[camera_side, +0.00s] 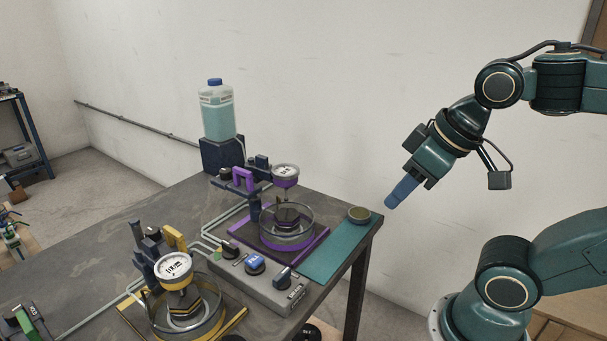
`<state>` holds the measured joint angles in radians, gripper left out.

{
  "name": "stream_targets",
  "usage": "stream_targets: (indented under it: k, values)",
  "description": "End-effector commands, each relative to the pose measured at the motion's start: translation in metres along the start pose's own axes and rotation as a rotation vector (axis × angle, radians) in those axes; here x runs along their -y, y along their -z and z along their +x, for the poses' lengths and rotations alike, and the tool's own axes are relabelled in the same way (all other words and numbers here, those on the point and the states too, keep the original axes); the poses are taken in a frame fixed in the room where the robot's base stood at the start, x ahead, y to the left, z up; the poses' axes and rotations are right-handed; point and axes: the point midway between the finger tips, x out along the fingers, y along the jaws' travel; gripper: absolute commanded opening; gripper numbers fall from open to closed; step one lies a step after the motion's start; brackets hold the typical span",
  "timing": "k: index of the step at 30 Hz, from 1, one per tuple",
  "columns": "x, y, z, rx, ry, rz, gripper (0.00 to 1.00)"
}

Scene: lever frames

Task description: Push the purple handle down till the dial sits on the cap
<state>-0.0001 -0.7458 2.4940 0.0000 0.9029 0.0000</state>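The purple handle (242,179) stands raised at the back of the purple lever frame (318,245), on the dark table. The white-faced dial (285,171) with a purple rim hangs at the front of that lever. Below it a clear round dish (301,237) holds a dark stepped piece (287,214), which may be the cap. A gap seems to show between dial and piece. My gripper (401,193) is in the air right of the table, apart from the frame, its blue end pointing down-left. Its fingers overlap, so I cannot tell whether it is open.
A yellow lever frame (176,268) stands at front left. A grey control box (262,284) with knobs lies between the frames. A bottle (217,112) stands behind.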

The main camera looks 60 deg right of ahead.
Motion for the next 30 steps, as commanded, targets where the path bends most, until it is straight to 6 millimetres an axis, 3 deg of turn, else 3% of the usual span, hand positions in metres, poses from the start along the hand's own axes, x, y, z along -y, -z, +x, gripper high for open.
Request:
stream_targets:
  k: [8, 20, 30]
  values:
    - [0.001, 0.031, -0.011, 0.034, 0.001, 0.000, 0.33]
    - [0.004, 0.126, -0.028, 0.143, 0.004, 0.000, 0.33]
    - [0.007, 0.204, -0.021, 0.240, 0.005, 0.001, 0.33]
